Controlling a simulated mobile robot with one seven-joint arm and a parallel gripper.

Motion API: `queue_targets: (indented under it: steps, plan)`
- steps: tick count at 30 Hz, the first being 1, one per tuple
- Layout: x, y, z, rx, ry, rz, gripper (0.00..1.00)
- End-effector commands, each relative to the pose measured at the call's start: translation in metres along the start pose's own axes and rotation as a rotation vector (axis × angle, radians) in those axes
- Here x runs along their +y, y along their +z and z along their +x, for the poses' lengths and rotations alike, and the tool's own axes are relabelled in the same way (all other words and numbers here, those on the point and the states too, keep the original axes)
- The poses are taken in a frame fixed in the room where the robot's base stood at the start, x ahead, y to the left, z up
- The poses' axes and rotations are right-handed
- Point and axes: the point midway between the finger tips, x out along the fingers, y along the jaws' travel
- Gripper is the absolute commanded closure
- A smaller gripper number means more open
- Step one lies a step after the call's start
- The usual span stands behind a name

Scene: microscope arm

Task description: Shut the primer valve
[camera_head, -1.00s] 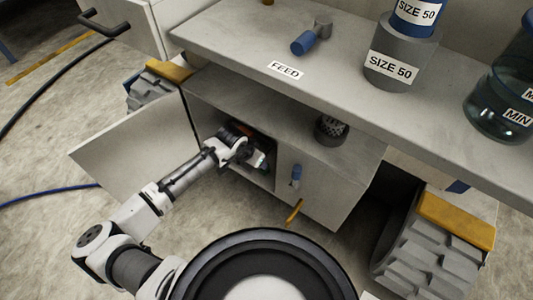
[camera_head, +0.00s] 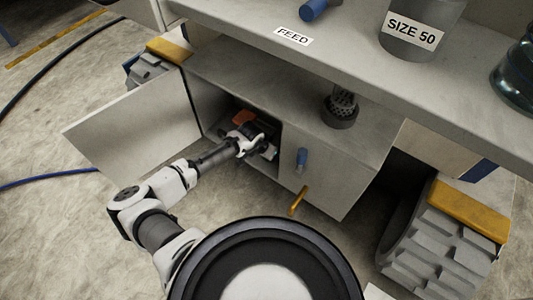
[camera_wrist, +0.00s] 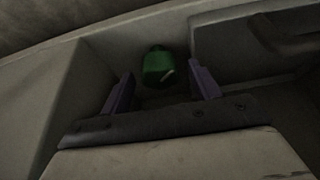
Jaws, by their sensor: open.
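My gripper (camera_head: 264,147) is inside the open cabinet in the head view. In the wrist view its two purple fingers (camera_wrist: 162,80) are apart with nothing between them touching. A green rounded object with a narrow top (camera_wrist: 158,67) shows ahead, in the gap between the fingers, in a dim corner. An orange-red part (camera_head: 243,117) shows behind my gripper in the cabinet. No label names the primer valve, and I cannot tell which part it is.
The cabinet door (camera_head: 135,128) stands open at left. The worktop with a FEED label (camera_head: 293,36) overhangs above. A dark grey cup-like fitting (camera_head: 340,112) stands on the lower shelf. A grey block with a yellow top (camera_head: 447,240) is at right.

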Motion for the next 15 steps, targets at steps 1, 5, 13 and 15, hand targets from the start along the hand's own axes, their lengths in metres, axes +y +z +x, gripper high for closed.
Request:
queue_targets:
  steps: [1, 5, 13, 15]
  plan:
    - [0.0001, 0.0000, 0.0012, 0.000, 0.000, 0.000, 0.38]
    - [0.0001, -0.0002, 0.0011, 0.000, 0.000, 0.000, 0.38]
    - [0.0000, -0.0002, 0.0009, 0.000, 0.000, 0.000, 0.60]
    - [0.0000, -0.0002, 0.0008, 0.000, 0.000, 0.000, 0.70]
